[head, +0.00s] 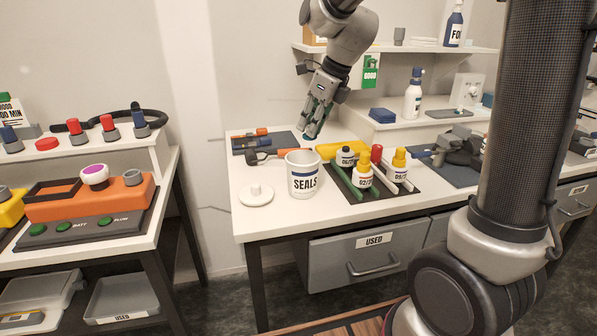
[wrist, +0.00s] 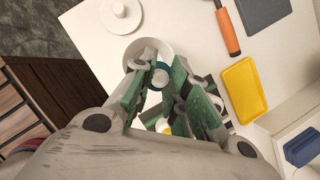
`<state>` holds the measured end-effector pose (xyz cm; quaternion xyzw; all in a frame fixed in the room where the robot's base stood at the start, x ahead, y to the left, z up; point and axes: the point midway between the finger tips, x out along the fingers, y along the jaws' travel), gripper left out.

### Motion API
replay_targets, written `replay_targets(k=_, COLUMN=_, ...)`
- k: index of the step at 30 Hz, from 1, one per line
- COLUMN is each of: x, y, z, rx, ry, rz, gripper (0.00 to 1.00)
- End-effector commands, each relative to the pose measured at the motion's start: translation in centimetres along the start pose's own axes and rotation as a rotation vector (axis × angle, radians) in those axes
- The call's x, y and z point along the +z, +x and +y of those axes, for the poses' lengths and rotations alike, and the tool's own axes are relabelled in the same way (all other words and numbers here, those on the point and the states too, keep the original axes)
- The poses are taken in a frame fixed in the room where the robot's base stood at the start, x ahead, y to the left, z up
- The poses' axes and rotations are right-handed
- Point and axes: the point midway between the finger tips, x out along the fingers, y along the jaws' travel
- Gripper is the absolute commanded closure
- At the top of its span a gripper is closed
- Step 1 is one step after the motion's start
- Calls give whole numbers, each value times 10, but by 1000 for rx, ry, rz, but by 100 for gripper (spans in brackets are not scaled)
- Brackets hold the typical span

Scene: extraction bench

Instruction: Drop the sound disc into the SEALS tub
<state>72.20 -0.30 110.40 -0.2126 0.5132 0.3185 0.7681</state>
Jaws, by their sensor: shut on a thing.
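The SEALS tub (head: 303,182) is a white open cup with a blue band, upright near the front left of the bench. In the wrist view its rim (wrist: 138,44) shows just beyond my fingertips. My gripper (head: 314,132) points down, above and behind the tub in the head view. In the wrist view my gripper (wrist: 160,82) is shut on a small teal-blue disc (wrist: 161,74), held between the fingertips. The disc overlaps the near side of the tub opening there.
A white knobbed lid (head: 256,194) lies left of the tub. Several bottles (head: 363,179) and pens stand or lie on a black mat right of it. A yellow tray (head: 343,149) and an orange-handled tool (head: 283,153) lie behind. A shelf is at the back.

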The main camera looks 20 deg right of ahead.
Motion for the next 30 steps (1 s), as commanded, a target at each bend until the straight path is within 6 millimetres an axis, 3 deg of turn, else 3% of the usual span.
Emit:
replay_targets(k=12, x=-18, y=44, z=0, rx=0, ry=0, rz=2, gripper=93)
replay_targets(k=24, x=-21, y=50, z=0, rx=0, ry=1, rz=0, gripper=93)
replay_targets(k=25, x=-21, y=50, z=0, rx=0, ry=1, rz=0, gripper=80)
replay_targets(k=27, x=-21, y=50, z=0, rx=0, ry=1, rz=0, gripper=67)
replay_targets(k=30, x=-21, y=50, z=0, rx=0, ry=1, rz=0, gripper=59)
